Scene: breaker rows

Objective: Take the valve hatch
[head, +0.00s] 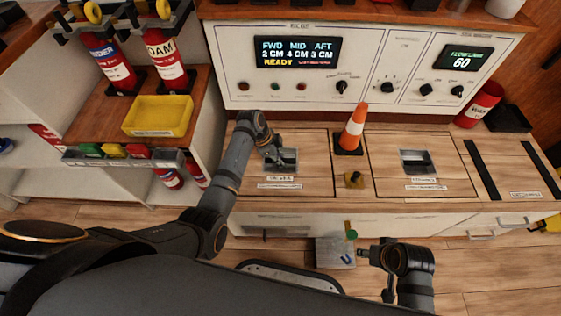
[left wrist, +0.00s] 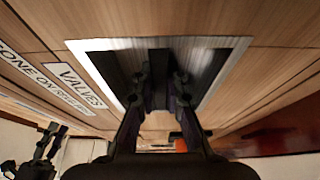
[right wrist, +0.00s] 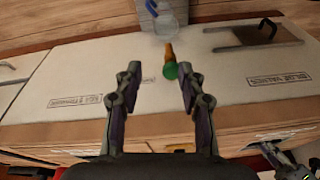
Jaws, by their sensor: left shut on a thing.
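The valve hatch (head: 295,182) is a wooden panel in the counter top, with a metal-framed recessed pull (head: 290,160) and a label below it. It appears flush with the counter. My left gripper (head: 276,158) is at this pull. In the left wrist view, the fingers of my left gripper (left wrist: 160,85) reach into the recess beside the label reading VALVES (left wrist: 78,84). They are shut on the pull, mostly hidden by the fingers. My right gripper (head: 366,252) is low in front of the counter; in the right wrist view (right wrist: 158,80) its fingers are apart and empty.
A yellow tray (head: 158,116) and extinguishers (head: 168,55) stand left. A grey plate (head: 335,254) lies low near my right gripper.

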